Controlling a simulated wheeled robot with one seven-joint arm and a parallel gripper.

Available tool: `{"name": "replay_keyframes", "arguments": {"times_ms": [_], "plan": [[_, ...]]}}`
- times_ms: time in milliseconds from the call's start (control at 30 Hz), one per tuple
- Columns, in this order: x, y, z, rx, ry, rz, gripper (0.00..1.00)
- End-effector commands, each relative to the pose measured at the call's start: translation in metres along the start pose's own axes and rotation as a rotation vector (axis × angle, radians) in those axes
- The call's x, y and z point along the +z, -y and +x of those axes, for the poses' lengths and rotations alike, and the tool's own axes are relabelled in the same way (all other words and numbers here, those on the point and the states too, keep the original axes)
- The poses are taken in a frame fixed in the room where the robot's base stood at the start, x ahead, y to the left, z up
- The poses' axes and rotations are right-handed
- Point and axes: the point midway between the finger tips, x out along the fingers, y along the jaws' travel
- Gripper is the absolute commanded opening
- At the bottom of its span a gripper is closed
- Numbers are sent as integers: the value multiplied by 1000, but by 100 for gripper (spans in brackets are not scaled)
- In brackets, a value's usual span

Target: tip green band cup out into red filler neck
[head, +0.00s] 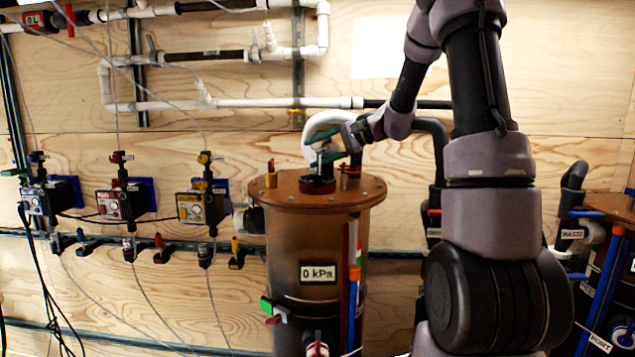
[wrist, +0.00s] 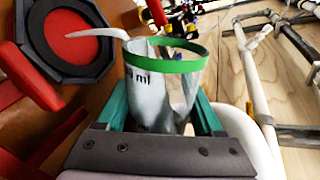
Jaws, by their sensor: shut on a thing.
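The green band cup (wrist: 160,85) is a clear cup with a green ring round its rim and dark "ml" print. My gripper (wrist: 162,112) is shut on it, one green finger on each side. The red filler neck (wrist: 72,38), a dark octagonal collar with a red inside, lies to the upper left of the cup in the wrist view. A pale curved strip reaches from the cup's rim over the neck; I cannot tell whether it is a spout or liquid. In the head view my gripper (head: 329,146) is just above the neck (head: 317,184) on the brown tank's lid.
A thick white-and-black pipe (head: 318,122) arches behind my gripper. Pumps and valves line the wooden wall to the left. A second tank (head: 608,205) stands at the right edge.

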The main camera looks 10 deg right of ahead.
Motion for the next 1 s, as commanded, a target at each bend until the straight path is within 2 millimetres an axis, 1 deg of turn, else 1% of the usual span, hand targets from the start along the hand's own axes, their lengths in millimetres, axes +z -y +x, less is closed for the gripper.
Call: {"name": "replay_keyframes", "arguments": {"times_ms": [533,1000], "plan": [[-1,-2,1,-1,-19,-42,3],[2,-1,1,-1,-35,-81,2]]}}
